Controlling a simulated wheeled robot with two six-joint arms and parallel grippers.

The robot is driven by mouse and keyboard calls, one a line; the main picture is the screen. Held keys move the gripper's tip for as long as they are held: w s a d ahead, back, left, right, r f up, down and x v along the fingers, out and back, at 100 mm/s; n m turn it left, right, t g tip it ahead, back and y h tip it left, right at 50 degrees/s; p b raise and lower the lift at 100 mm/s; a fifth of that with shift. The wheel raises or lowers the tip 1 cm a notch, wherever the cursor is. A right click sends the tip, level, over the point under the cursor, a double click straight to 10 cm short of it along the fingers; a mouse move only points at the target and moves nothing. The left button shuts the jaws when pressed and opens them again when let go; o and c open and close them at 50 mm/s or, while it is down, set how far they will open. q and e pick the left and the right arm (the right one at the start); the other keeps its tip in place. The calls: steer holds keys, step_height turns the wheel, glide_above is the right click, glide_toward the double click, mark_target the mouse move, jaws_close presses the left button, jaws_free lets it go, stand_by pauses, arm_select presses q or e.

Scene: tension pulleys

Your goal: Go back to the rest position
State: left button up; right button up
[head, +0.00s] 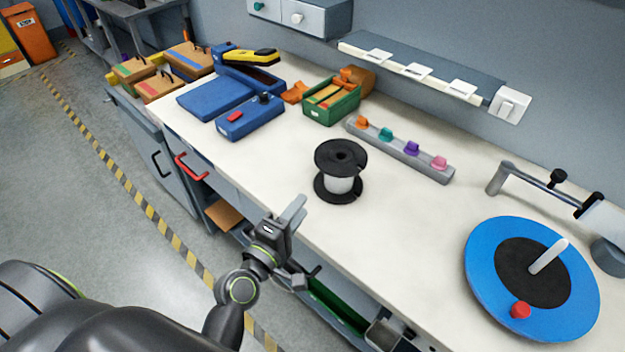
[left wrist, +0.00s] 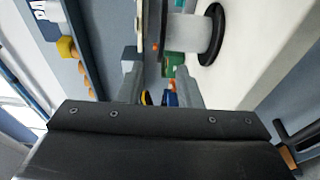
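My left gripper (head: 291,214) is at the front edge of the workbench, in front of the black spool. In the left wrist view its two fingers (left wrist: 158,90) stand apart with nothing held between them. The black spool (head: 341,184) with a white core stands upright on the bench, apart from the gripper. It also shows at the top of the left wrist view (left wrist: 186,33). My right gripper is in neither view.
The white bench (head: 405,245) is clear around the spool. A blue disc (head: 482,270) with a crank lies at right, beside a metal arm. A grey rack (head: 400,153) of coloured pulleys, a green bin (head: 318,112) and a blue device (head: 250,122) stand behind. A red handle (head: 190,166) sticks out in front.

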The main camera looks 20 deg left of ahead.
arm_select(q)
steer(key=s+a+f+m+g, duration=0.2)
steer(key=s+f+m+g, duration=0.6)
steer(key=s+m, duration=0.3)
steer(key=s+a+f+m+g+y, duration=0.4)
steer(key=s+a+m+g, duration=0.15)
steer(key=s+a, duration=0.4)
step_height(320, 180, down, 24)
steer(key=s+g, duration=0.2)
steer(key=s+f+g, duration=0.1)
steer(key=s+f, duration=1.3)
steer(key=f, duration=0.1)
steer(key=shift+d+f+n, duration=0.15)
steer(key=shift+d+n, duration=0.2)
steer(key=shift+d, duration=0.05)
